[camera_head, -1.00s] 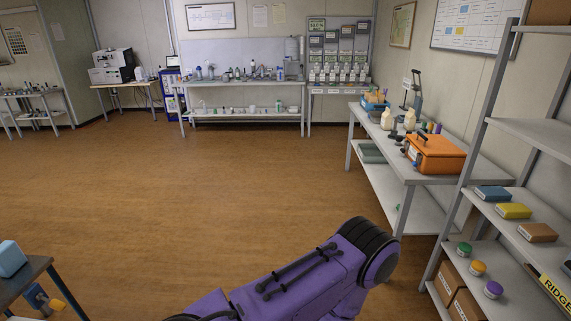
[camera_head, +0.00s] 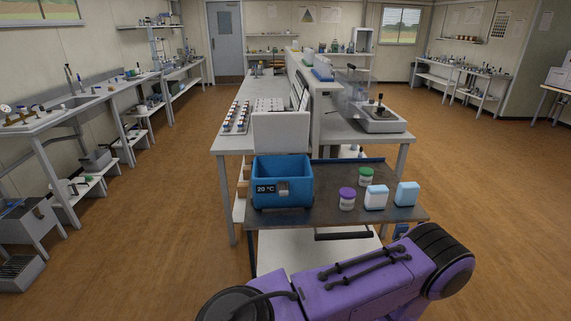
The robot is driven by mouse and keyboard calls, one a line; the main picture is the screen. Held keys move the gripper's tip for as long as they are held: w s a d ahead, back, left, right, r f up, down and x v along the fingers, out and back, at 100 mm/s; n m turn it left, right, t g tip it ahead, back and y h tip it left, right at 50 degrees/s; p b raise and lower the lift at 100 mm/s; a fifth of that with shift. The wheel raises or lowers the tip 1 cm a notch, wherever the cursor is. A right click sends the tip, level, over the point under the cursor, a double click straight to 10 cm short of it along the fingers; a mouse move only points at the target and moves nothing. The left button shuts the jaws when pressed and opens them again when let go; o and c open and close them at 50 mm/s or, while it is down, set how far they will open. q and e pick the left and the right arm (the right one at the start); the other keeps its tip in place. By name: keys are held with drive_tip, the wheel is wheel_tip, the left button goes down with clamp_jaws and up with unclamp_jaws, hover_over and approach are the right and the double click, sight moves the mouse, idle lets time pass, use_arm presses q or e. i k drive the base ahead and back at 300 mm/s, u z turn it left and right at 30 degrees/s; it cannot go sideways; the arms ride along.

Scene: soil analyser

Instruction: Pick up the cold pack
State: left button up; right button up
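Two small pale blocks that look like cold packs stand on the dark top of a cart (camera_head: 330,212) in front of me. One is a light blue pack (camera_head: 407,194) near the cart's right end. The other is a white and light blue pack (camera_head: 376,198) just left of it. I cannot tell which one the task means. A blue box (camera_head: 283,187) marked 20 °C stands at the cart's left end with its white lid (camera_head: 281,132) raised. Neither gripper is in view; only a purple arm link of mine crosses the bottom.
A purple-lidded jar (camera_head: 347,200) and a green-lidded jar (camera_head: 366,177) stand between the box and the packs. A long bench (camera_head: 232,140) with sample racks is behind the cart. A sink counter (camera_head: 85,106) runs along the left wall. The floor to the right is open.

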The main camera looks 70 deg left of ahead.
sight(377, 195)
drive_tip(key=u, duration=1.4)
drive_tip(key=i, duration=0.15)
